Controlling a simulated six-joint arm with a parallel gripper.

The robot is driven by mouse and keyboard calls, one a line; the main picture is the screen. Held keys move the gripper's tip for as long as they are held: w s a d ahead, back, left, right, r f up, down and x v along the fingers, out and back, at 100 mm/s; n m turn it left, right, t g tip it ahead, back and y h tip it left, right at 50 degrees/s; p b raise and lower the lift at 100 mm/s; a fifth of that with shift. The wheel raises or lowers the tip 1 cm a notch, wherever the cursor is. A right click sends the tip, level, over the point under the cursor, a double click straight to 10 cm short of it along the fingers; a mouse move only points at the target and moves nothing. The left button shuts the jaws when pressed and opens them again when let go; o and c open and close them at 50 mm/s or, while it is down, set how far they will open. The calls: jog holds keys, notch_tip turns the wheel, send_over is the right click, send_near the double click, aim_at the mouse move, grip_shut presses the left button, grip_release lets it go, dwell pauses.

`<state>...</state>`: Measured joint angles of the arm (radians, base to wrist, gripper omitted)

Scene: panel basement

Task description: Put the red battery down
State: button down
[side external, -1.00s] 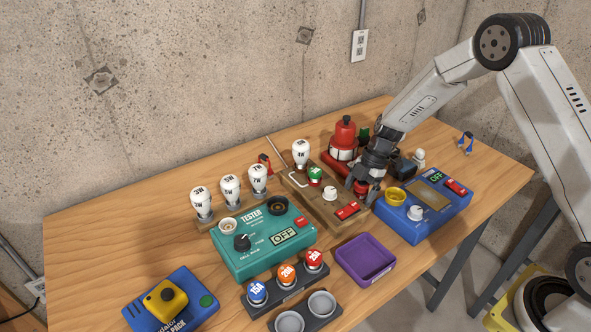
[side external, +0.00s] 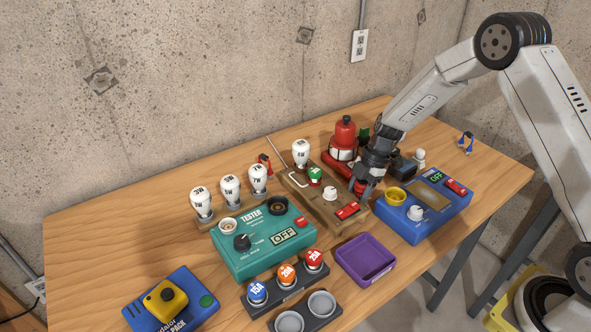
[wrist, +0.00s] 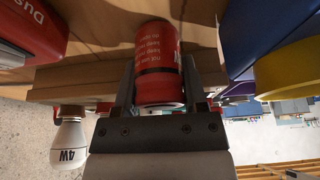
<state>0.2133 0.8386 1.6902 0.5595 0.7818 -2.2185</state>
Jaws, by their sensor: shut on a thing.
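My gripper (side external: 362,190) is low between the wooden base with the red switch (side external: 322,211) and the blue device (side external: 408,236). In the wrist view my gripper (wrist: 157,95) is shut on the red battery (wrist: 158,60). The battery is a red cylinder with white print and a dark band, with a finger on each side. Its far end is close to the wooden table top, but I cannot tell whether it touches. In the side view the fingers hide most or all of the battery.
A red lantern-like object (side external: 345,140) stands just behind my gripper. A purple tray (side external: 366,268) lies in front, and a teal tester (side external: 262,245) is to the left. A white 4W bulb (side external: 300,152) stands on the wooden base. Bare table shows at the front right.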

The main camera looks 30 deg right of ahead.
jog(key=shift+r, duration=0.5)
jog(key=s+r, duration=1.1)
jog(key=s, duration=0.3)
jog(key=shift+a+r, duration=0.4)
jog(key=w+a+f+m+t+h, duration=0.1)
jog(key=w+m, duration=0.5)
jog(key=w, duration=1.3)
jog(key=w+a+f+m+t+h, duration=0.1)
jog(key=w+a+m+t, duration=0.2)
jog(key=w, duration=1.5)
jog(key=shift+w+a+f+m+h, duration=0.25)
jog(key=shift+w+f+m+h, duration=0.1)
jog(key=shift+m, duration=1.95)
